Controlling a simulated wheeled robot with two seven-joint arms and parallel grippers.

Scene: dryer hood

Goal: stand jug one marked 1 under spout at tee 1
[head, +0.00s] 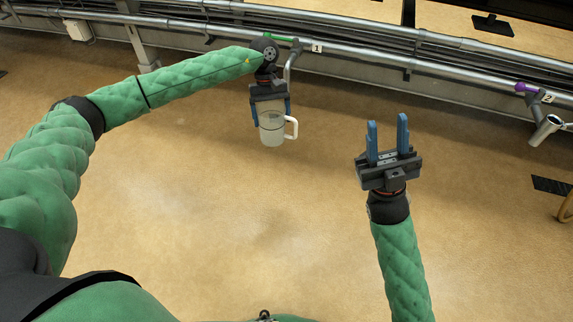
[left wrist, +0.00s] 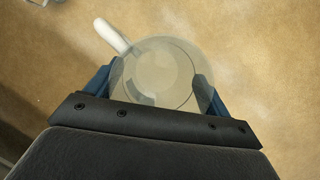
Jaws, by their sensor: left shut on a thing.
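My left gripper (head: 270,108) is shut on a translucent jug (head: 272,131) with a white handle (head: 291,127) on its right. The jug hangs upright in front of the pipes; no number on it is readable. In the left wrist view the jug (left wrist: 158,75) sits between the blue fingers, seen from above. The tee 1 label (head: 317,48) is on the pipe above and right of the jug, beside a green lever (head: 280,38) and a grey spout (head: 290,62). My left gripper partly hides this spot. My right gripper (head: 388,142) is open and empty, to the right.
Metal pipes (head: 400,58) run along the wall at the back. A second tee with label 2 (head: 548,98), a purple lever (head: 527,87) and a metal spout (head: 545,130) is at the right. A dark floor grille (head: 551,186) lies below it. The tan floor (head: 220,225) in the middle is clear.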

